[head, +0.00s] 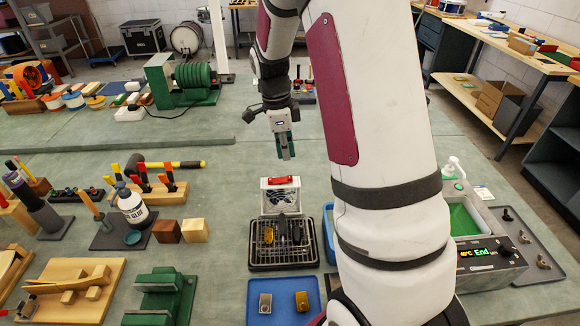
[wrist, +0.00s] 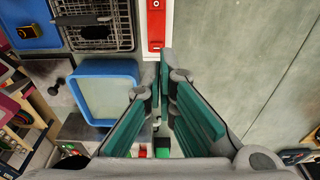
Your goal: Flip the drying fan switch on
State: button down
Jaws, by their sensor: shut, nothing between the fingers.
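The drying fan is a white box (head: 280,209) in the middle of the bench, with its grille facing the drying rack (head: 252,262). A red switch (head: 281,180) lies along its top.
The rack holds several dark and yellow parts. A blue tray (head: 283,315) with two small blocks is in front. A blue basin (wrist: 105,66) sits beside the rack, mostly behind my arm in the head view. A lit control unit (head: 488,268) stands right.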

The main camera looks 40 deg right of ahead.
aim_at(290, 176)
jog(key=shift+s+d+f+p, duration=0.15)
jog(key=shift+f+p, duration=0.1)
jog(key=shift+f, duration=1.2)
jog(key=shift+s+d+f+p, duration=0.15)
jog(key=shift+f+p, duration=0.1)
jog(key=shift+f, duration=1.2)
jog(key=shift+w, duration=0.1)
